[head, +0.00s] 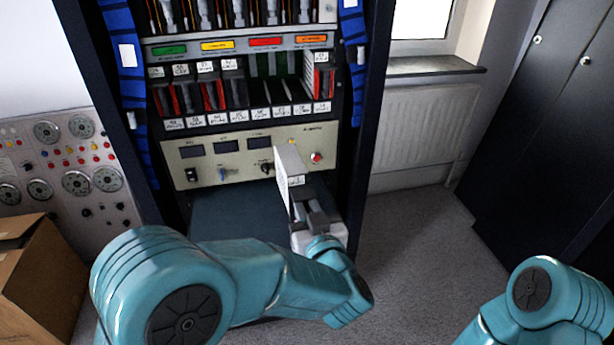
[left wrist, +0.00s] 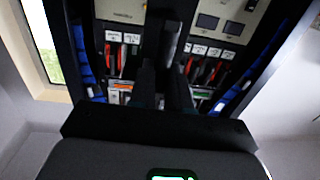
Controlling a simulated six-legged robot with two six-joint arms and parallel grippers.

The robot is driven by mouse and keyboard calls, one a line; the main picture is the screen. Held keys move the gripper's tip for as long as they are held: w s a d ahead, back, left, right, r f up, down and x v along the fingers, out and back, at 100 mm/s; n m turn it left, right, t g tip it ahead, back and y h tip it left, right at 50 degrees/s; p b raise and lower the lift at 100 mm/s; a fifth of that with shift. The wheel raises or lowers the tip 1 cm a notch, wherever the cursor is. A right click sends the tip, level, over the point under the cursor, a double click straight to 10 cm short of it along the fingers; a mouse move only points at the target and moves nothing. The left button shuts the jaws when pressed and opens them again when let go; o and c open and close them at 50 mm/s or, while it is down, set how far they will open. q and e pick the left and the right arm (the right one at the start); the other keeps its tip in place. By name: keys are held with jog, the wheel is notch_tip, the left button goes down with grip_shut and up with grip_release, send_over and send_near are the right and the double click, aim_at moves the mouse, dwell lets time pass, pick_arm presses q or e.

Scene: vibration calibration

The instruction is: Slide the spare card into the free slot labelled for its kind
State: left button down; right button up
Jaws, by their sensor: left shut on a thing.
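A pale, thin spare card (head: 288,172) with a small white label at its front edge stands upright in my left gripper (head: 308,212), which is shut on it. The card is in front of the cream instrument panel, below and apart from the card rack (head: 240,110). The rack holds a row of cards with white labels, several with red parts; a gap with a green back shows right of its middle. The label writing is too small to read. In the left wrist view, my dark fingers (left wrist: 162,92) point at the rack. My right gripper is out of view.
The cream panel (head: 240,150) with displays and knobs sits under the rack. Blue cable bundles (head: 122,60) run down both sides of the cabinet. A cardboard box (head: 45,275) stands at lower left, and a radiator (head: 425,125) at right. Open floor lies right of the cabinet.

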pick_arm(q)
jog(key=s+d+r+h+p, duration=0.1)
jog(key=s+r+p, duration=0.2)
jog(key=r+p, duration=0.45)
jog(key=s+d+r+p, duration=0.15)
jog(key=r+p, duration=0.35)
jog(key=r, duration=0.6)
jog(key=f+p+x, duration=0.1)
jog(key=x, duration=1.2)
jog(key=shift+s+a+f+m+t, duration=0.15)
jog(key=shift+a+f+m+t, duration=0.05)
jog(key=shift+a+m+t, duration=0.1)
jog(key=shift+x, duration=2.45)
jog(key=shift+p+x, duration=0.3)
jog(key=shift+x, duration=1.75)
